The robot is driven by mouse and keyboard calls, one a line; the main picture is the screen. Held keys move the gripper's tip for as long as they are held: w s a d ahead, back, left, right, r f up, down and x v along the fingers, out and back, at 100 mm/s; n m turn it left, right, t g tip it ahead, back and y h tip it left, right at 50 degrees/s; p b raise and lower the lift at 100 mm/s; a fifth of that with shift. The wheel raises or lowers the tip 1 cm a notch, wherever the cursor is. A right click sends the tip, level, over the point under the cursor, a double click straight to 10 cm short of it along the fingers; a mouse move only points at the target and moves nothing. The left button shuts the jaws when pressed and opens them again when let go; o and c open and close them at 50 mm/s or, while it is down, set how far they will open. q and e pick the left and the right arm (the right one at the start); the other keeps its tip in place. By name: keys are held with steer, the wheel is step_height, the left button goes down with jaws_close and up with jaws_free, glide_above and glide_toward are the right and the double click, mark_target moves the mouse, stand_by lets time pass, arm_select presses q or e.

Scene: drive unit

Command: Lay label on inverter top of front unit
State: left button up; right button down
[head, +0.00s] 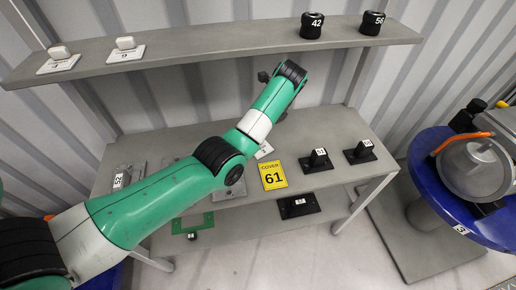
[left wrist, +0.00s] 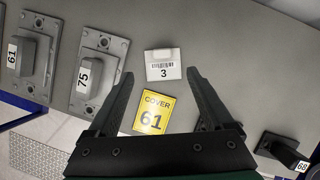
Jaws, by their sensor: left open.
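A blue round unit (head: 432,150) with a grey metal housing (head: 474,168) stands at the right.
Grey plates with blocks, numbered 61 (left wrist: 33,55) and 75 (left wrist: 98,72), lie left of the label. Black blocks (head: 318,159) stand right of the card. An upper shelf (head: 215,47) holds white-knobbed plates and black knobs. A black plate (head: 298,205) lies on the lower shelf.

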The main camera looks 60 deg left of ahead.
arm_select(q)
steer(key=b, duration=0.3)
glide_above(266, 148)
steer(key=s, duration=0.2)
steer(key=f, duration=0.5)
steer(key=shift+s+a+f, duration=0.15)
steer(key=shift+a+f, duration=0.1)
steer(key=shift+f, duration=0.1)
steer(key=shift+a+f, duration=0.15)
steer(key=shift+f, duration=0.05)
steer(key=b+x, duration=0.2)
steer(key=d+b+x, duration=0.1)
steer(key=b+x, duration=0.1)
steer(key=shift+w+a+f, duration=0.15)
steer(key=shift+w+f, duration=0.05)
steer(key=shift+f, duration=0.35)
steer(key=shift+a+f, duration=0.15)
steer(key=shift+f, duration=0.05)
steer(key=shift+r, duration=0.1)
steer(key=shift+c, duration=0.4)
jaws_close()
